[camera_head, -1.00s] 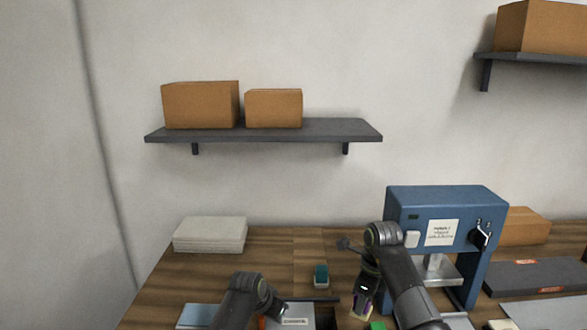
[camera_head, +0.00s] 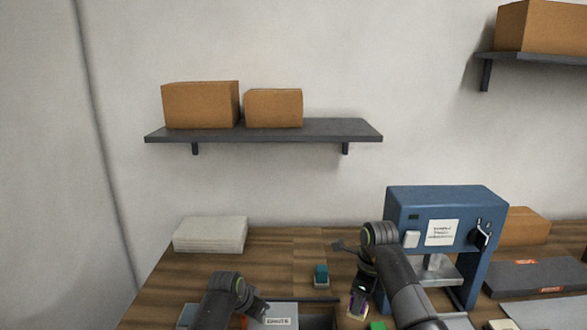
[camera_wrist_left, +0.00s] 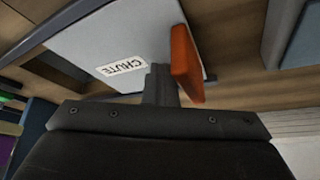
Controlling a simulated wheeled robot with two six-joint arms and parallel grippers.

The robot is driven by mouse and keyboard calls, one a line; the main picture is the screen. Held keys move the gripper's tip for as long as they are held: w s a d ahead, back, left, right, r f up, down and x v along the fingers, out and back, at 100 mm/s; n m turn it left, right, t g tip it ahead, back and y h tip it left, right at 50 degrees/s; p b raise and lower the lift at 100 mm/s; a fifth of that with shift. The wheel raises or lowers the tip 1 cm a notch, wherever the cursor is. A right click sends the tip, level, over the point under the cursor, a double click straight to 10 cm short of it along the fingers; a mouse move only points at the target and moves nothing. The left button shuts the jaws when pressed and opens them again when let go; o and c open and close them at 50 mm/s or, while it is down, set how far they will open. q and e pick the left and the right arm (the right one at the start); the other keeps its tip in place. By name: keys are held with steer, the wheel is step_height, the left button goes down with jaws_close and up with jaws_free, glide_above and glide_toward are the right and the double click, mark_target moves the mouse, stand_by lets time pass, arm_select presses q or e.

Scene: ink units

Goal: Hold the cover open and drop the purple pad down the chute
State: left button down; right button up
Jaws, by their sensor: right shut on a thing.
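The grey cover (camera_head: 286,309) labelled CHUTE lies at the bottom of the head view. In the left wrist view the cover (camera_wrist_left: 110,42) carries an upright orange tab (camera_wrist_left: 186,62). A dark opening (camera_wrist_left: 55,68) shows beside the cover's edge. My left gripper (camera_wrist_left: 161,85) has its fingers together against or right beside the tab; contact is not certain. A purple patch also shows at the left wrist view's edge.
A blue press (camera_head: 440,200) stands right of my right arm. A small teal block (camera_head: 321,271) stands on the table behind the opening. A white stack (camera_head: 210,234) lies at the back left. A green piece (camera_head: 377,325) lies near the right gripper. The back middle tabletop is clear.

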steer(key=w+a+n+g, duration=0.1)
steer(key=w+a+n, duration=0.1)
steer(key=a+n, duration=0.6)
steer(key=shift+f, duration=0.4)
steer(key=shift+d, duration=0.1)
steer(key=o, duration=1.7)
steer(key=shift+o, duration=0.4)
steer(key=shift+o, duration=0.7)
step_height(320, 180, up, 7)
